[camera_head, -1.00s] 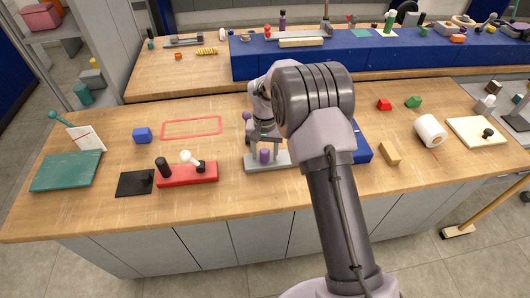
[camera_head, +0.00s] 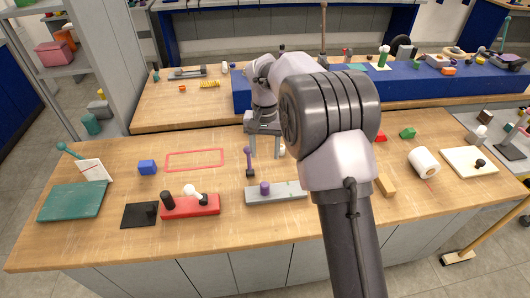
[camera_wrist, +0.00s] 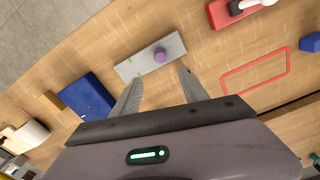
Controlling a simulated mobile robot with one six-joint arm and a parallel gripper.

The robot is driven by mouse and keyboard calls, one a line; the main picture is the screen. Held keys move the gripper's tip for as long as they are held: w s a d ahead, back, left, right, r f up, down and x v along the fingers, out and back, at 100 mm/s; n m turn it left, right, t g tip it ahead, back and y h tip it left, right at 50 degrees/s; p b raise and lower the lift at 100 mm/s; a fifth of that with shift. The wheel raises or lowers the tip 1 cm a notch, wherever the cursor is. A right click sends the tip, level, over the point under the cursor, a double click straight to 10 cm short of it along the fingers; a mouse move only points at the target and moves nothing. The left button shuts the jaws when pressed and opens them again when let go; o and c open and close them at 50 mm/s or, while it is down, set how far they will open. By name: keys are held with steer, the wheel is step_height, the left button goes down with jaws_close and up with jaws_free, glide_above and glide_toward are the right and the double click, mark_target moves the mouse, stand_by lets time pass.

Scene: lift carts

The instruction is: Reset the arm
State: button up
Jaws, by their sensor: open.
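My gripper (camera_head: 264,156) is open and empty, pointing down above the bench, beyond the grey block (camera_head: 290,191). The block lies on the bench with a purple knob (camera_head: 264,188) standing up from its left part. In the wrist view the two open fingertips (camera_wrist: 160,78) point towards the grey block (camera_wrist: 134,68) and its purple knob (camera_wrist: 160,55), with nothing between the fingers. My arm bends over the bench and hides part of it to the right of the block.
The wrist view shows a blue board (camera_wrist: 88,100). A raised blue shelf (camera_head: 420,84) runs behind.

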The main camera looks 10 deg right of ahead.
steer(key=s+r+t+y+b, duration=0.15)
steer(key=s+r+b, duration=0.25)
steer(key=s+r, duration=0.7)
steer(key=s+f+t+b, duration=0.1)
steer(key=s+f+t, duration=0.1)
steer(key=s, duration=0.9)
steer(key=s+f+m+t+b, duration=0.1)
steer(key=s+f+t+b, duration=0.1)
steer(key=s, duration=0.9)
steer(key=shift+d, duration=0.35)
